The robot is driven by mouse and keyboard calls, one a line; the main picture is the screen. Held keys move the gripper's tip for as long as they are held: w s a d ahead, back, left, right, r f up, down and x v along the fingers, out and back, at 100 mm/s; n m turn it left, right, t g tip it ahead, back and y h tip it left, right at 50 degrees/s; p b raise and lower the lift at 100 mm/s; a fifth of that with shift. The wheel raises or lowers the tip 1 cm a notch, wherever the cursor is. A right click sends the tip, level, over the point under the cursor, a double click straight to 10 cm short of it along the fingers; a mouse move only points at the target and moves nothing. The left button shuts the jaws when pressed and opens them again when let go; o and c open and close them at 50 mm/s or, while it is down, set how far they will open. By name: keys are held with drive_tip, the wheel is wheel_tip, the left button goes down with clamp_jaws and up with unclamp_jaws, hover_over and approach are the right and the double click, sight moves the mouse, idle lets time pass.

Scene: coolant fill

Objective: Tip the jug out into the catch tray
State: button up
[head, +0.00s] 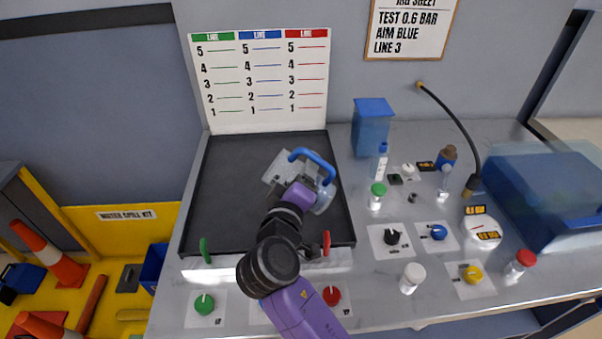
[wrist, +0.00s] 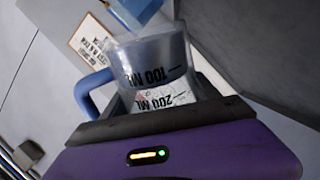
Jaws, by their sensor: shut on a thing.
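The clear jug (head: 323,200) with a blue handle (head: 316,159) is held over the right part of the dark catch tray (head: 225,190). It looks tipped well over, with its handle uppermost. My gripper (head: 306,190) is shut on the jug. In the wrist view, the jug (wrist: 150,62) sits between the jaws of my gripper (wrist: 172,112), with its 100 ML and 200 ML marks upside down and its handle at the left. I cannot tell whether liquid is in it or flowing out. My gripper and arm hide part of the jug and tray.
A line chart (head: 262,80) stands behind the tray. To the right are a blue box (head: 372,128), a green-capped bottle (head: 377,197), knobs, a black hose (head: 455,120) and a large blue bin (head: 545,195). The tray's left side is clear.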

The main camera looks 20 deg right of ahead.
sight(295, 158)
drive_tip(key=shift+w+a+r+n+g+h+p, duration=0.15)
drive_tip(key=shift+r+n+p, duration=0.55)
drive_tip(key=shift+p, duration=0.8)
drive_tip(key=shift+w+a+r+n+g+h+p, duration=0.15)
drive_tip(key=shift+r+n+p, duration=0.5)
drive_tip(key=shift+p, duration=0.8)
drive_tip(key=shift+w+a+r+n+p, duration=0.15)
drive_tip(key=shift+r+n+p, duration=0.25)
drive_tip(key=shift+n+p, duration=0.5)
drive_tip(key=shift+a+r+n+p, duration=0.1)
drive_tip(key=shift+r+n+p, duration=0.3)
drive_tip(key=shift+p, duration=0.75)
drive_tip(key=shift+d+f, duration=0.1)
idle(1.1)
